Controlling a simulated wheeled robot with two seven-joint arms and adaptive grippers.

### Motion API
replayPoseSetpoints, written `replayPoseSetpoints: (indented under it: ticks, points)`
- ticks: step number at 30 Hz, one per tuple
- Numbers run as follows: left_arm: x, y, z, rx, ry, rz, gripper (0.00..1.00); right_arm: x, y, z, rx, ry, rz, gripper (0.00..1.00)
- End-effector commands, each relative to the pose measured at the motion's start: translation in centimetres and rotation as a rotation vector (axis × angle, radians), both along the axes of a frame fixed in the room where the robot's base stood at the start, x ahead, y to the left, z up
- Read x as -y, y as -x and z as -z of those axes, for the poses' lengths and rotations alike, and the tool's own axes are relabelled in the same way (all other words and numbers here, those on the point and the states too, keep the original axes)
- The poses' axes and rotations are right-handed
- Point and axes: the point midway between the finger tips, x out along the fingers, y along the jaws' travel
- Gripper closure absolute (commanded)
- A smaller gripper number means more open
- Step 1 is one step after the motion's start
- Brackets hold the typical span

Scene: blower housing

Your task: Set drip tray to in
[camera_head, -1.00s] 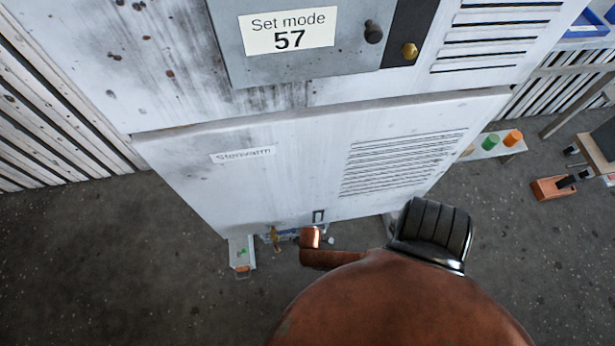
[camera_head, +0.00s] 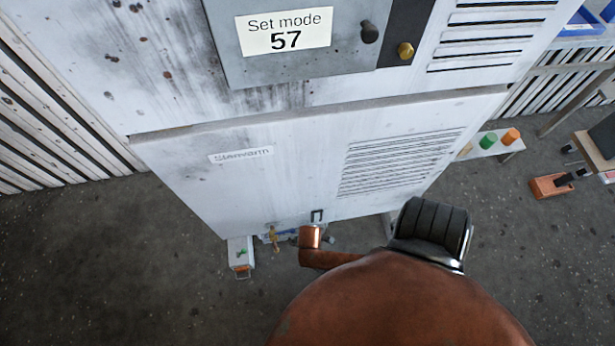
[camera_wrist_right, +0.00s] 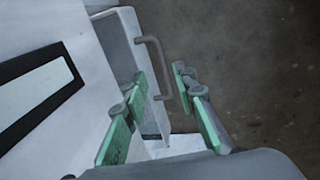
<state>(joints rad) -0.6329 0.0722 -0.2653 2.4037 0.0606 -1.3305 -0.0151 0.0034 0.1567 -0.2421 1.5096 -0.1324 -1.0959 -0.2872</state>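In the right wrist view, a pale box-like part, which looks like the drip tray (camera_wrist_right: 122,48), has a grey bar handle (camera_wrist_right: 158,60) on its front. My right gripper (camera_wrist_right: 160,76) has green-padded fingers and is open. Its fingertips are apart, with the lower part of the handle showing in the gap between them. I cannot tell how far beyond the fingertips the handle lies. My left gripper is in neither view.
The white cabinet (camera_head: 290,180) fills the middle of the head view. A small white box (camera_head: 240,256) and a brass-coloured fitting (camera_head: 274,239) show at its lower edge. A low shelf with green and orange pieces (camera_head: 492,146) stands right. Bare floor (camera_head: 110,260) lies at left.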

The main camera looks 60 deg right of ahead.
Motion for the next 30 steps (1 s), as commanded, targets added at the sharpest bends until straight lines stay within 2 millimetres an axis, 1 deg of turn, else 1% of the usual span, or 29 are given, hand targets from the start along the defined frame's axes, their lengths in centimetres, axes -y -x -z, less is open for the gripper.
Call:
replayPoseSetpoints:
  ticks: [1,6,9,12,30]
  points:
    - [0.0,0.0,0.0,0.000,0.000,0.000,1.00,-0.2,0.1,-1.0,0.002,0.000,0.000,0.74]
    - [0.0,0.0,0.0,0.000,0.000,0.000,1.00,-0.6,0.4,-3.7,0.002,0.000,0.001,0.74]
    - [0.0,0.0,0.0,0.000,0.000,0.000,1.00,-0.7,0.5,-4.7,0.002,0.000,0.001,0.74]
    - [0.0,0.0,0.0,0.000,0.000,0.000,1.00,-0.8,0.6,-5.3,0.001,0.001,0.001,0.74]
    - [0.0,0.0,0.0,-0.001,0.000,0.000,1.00,-0.8,0.6,-5.5,0.000,0.001,0.000,0.74]
